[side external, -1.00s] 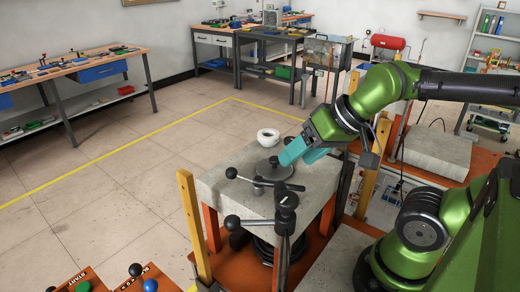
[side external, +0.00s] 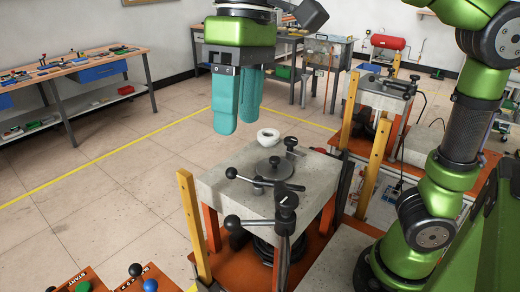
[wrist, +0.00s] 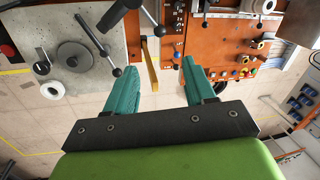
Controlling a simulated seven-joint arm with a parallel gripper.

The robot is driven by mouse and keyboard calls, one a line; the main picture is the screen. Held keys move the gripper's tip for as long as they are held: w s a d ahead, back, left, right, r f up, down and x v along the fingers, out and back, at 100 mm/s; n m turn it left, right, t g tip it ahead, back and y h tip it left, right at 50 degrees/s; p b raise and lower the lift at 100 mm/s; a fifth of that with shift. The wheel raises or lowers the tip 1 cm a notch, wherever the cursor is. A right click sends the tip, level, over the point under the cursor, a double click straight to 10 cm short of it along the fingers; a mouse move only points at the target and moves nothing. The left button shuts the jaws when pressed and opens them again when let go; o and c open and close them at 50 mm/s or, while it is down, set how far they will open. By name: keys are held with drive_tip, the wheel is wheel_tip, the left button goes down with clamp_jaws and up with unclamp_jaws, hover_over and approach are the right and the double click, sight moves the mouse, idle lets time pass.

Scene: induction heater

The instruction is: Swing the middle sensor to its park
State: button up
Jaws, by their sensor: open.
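Black swing arms with ball knobs stand on and beside the concrete block (side external: 222,182). One low arm (side external: 258,184) lies across the block beside a grey disc (side external: 275,168). A taller black post (side external: 286,205) at the front carries an arm with a round knob (side external: 231,222). I cannot tell for sure which is the middle sensor. My gripper (side external: 238,122) hangs above and left of the block, fingers down, open and empty. The wrist view shows its teal fingers (wrist: 161,68) apart, with the disc (wrist: 75,55) at the left.
A white ring (side external: 268,134) sits at the block's back edge. Yellow posts (side external: 194,225) rise at the front left and right (side external: 375,165). A second concrete block (side external: 380,95) with black fittings stands behind right. The floor left of the block is clear.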

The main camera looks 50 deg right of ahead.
sight(233, 216)
drive_tip(key=a+f, duration=0.1)
drive_tip(key=f, duration=0.4)
drive_tip(key=a+f, duration=0.1)
drive_tip(key=f, duration=0.5)
drive_tip(key=a+f, duration=0.1)
drive_tip(key=f, duration=0.4)
drive_tip(key=shift+s+f, duration=0.15)
drive_tip(key=shift+s, duration=0.15)
clamp_jaws()
